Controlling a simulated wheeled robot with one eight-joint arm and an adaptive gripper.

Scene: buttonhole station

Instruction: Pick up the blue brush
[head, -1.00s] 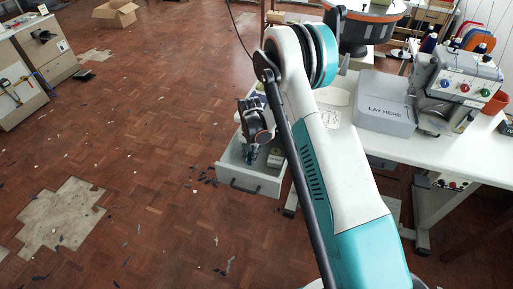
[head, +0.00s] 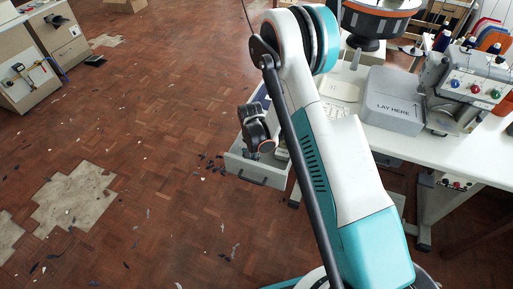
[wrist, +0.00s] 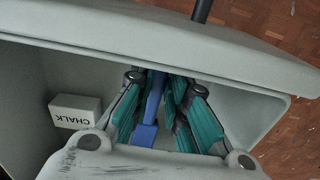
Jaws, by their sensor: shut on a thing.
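The blue brush (wrist: 151,108) lies inside an open grey drawer (wrist: 262,105), seen in the wrist view between my gripper's teal fingers. My gripper (wrist: 164,108) is shut on the brush, down in the drawer near its front wall. Part of the brush is hidden behind the fingers. In the head view my gripper (head: 258,152) reaches into the drawer (head: 256,174) under the table's left end; the fingertips and brush are mostly hidden there.
A white box marked CHALK (wrist: 75,110) lies in the drawer, left of my gripper. The drawer walls stand close around the fingers. On the white table (head: 440,150) are a grey LAY HERE box (head: 391,100) and a sewing machine (head: 468,88). Open floor lies left.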

